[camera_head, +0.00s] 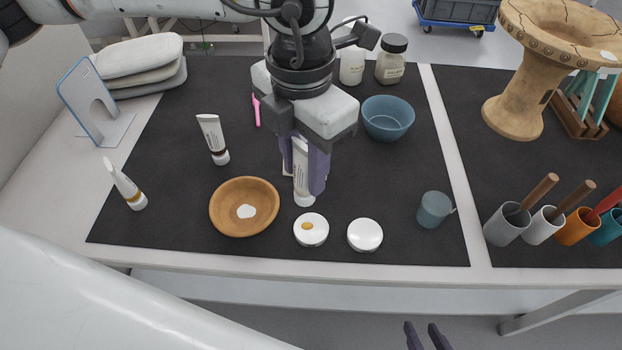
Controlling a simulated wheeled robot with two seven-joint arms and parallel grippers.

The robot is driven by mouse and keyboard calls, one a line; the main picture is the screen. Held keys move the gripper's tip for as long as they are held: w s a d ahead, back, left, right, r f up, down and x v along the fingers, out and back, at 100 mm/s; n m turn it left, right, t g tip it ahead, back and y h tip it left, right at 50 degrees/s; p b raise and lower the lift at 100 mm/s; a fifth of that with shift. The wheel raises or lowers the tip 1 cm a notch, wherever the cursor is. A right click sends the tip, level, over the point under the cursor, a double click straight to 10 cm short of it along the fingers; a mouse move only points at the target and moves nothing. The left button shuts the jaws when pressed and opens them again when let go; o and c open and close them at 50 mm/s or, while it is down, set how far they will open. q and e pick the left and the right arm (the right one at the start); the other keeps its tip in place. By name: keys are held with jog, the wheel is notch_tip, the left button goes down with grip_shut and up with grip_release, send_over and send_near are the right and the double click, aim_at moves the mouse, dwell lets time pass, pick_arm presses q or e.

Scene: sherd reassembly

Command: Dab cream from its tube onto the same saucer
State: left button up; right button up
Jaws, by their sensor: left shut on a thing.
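My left gripper (307,185) is shut on a white tube (299,162), upright with its white cap down, just behind the small white dish; I cannot tell if the cap touches the mat. A wooden saucer (221,219) holds a white dab (246,211). A small round white dish (312,240) holds a yellow-orange dab (307,226). A plain white round piece (365,235) lies to its right. Two more tubes stand cap down: one (212,135) behind the wooden saucer, one (121,182) at the left. My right gripper (427,328) is open and empty at the bottom edge.
On the dark mat (200,90) are a blue bowl (388,118), a grey-blue cup (434,209), a pink tool (256,110) and jars (391,66) at the back. Cups with wooden-handled tools (505,224) stand right. A tablet stand (93,105) is at left.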

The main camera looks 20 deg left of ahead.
pick_arm(q)
jog(key=n, duration=0.3)
jog(key=d+n, duration=0.1)
jog(key=shift+s+f, duration=0.2)
jog(key=shift+s, duration=0.2)
jog(key=n, duration=0.5)
jog(key=b, duration=0.3)
send_over(311, 228)
jog(key=shift+f, duration=2.75)
jog(key=shift+f, duration=0.1)
jog(key=shift+f+b, duration=0.2)
jog(key=shift+b, duration=0.1)
jog(key=shift+f+b, duration=0.15)
jog(key=shift+b, duration=0.2)
